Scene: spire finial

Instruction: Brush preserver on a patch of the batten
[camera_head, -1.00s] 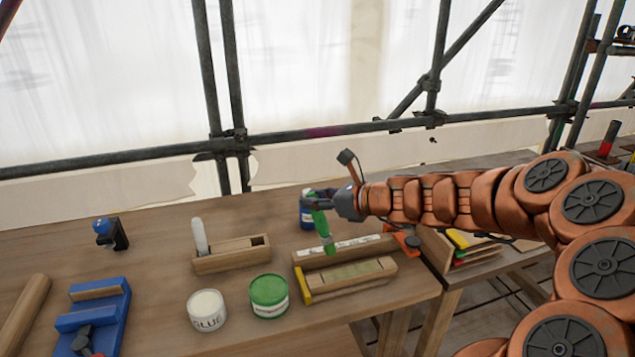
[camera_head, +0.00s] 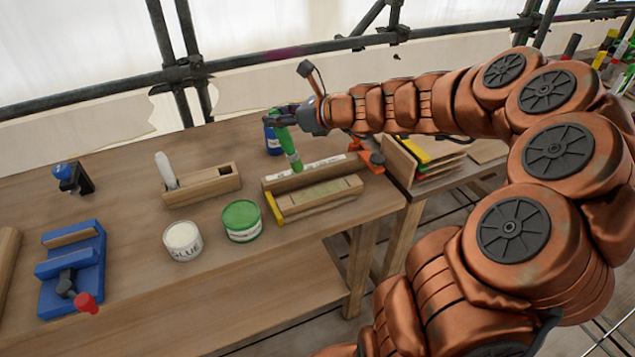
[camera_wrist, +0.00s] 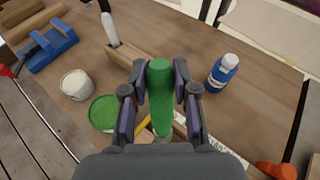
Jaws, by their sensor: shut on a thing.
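My gripper (camera_head: 284,117) is shut on a green-handled brush (camera_head: 287,142), which hangs tilted with its head downward. In the wrist view the green handle (camera_wrist: 160,80) sits between the dark fingers of my gripper (camera_wrist: 160,97). The brush head is by the rear wooden piece (camera_head: 278,185), which carries a white labelled strip (camera_head: 318,165); I cannot tell whether it touches.
A white glue tub (camera_head: 183,241), a wooden holder (camera_head: 205,187) with a white-handled tool and a blue clamp jig (camera_head: 70,270) stand to the left. A blue bottle (camera_wrist: 222,72) stands close behind the gripper. An orange clamp (camera_head: 372,157) is at the right end.

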